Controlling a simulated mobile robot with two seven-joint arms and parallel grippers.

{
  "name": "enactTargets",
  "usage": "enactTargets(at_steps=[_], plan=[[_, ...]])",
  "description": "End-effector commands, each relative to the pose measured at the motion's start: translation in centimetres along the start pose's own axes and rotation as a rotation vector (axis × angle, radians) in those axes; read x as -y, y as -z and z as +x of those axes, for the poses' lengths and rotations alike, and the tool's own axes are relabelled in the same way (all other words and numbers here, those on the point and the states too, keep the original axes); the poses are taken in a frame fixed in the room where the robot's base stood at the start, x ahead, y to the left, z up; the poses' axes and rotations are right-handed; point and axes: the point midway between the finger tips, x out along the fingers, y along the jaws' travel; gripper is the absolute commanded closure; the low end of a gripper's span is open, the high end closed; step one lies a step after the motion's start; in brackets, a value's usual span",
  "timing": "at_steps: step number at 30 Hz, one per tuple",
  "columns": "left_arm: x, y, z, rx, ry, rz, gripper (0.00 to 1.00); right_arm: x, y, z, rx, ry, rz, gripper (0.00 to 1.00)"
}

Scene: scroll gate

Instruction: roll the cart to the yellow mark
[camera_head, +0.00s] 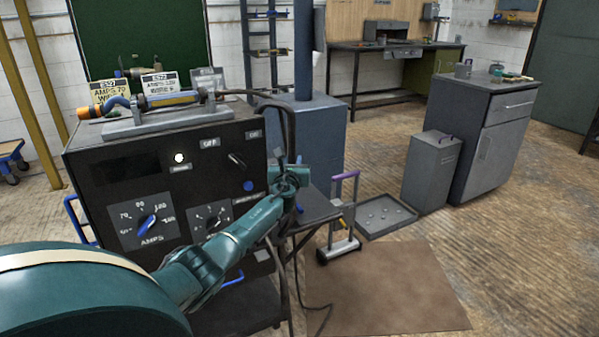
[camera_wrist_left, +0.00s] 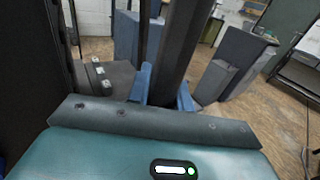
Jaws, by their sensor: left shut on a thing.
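My left gripper (camera_head: 288,182) is in front of the right side of a black welding machine (camera_head: 120,190). In the left wrist view its two blue fingers (camera_wrist_left: 166,92) are closed around a dark upright bar (camera_wrist_left: 178,45). No yellow mark on the floor is visible. My right gripper is out of view.
A brown mat (camera_head: 390,290) lies in front of the small cart. A shallow grey tray (camera_head: 387,216), a grey bin (camera_head: 431,172) and a drawer cabinet (camera_head: 495,135) stand to the right. A blue wheeled dolly (camera_head: 12,160) is at far left. Bare floor is open at right.

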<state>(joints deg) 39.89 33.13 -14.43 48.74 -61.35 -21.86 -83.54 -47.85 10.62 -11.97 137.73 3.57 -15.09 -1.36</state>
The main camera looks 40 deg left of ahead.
Motion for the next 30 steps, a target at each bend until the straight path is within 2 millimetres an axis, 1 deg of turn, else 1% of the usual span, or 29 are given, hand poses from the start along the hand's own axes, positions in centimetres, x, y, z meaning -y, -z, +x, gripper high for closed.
enactTargets(at_steps=[1,16,17,18,24,30], plan=[[-1.13,0.79,0.1,-0.01,-0.022,0.007,1.0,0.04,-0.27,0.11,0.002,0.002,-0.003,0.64],[-1.27,0.77,0.34,-0.012,-0.02,0.01,1.0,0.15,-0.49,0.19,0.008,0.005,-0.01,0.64],[-1.27,0.76,0.34,-0.012,-0.02,0.01,0.77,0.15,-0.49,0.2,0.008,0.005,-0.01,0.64],[-1.28,0.75,0.34,-0.011,-0.02,0.01,0.74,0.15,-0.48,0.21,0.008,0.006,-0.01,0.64],[-1.06,0.62,0.35,-0.009,-0.016,0.009,0.57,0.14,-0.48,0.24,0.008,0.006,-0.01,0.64],[-0.74,0.48,0.34,-0.007,-0.01,0.007,0.57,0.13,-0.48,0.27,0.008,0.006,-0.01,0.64]])
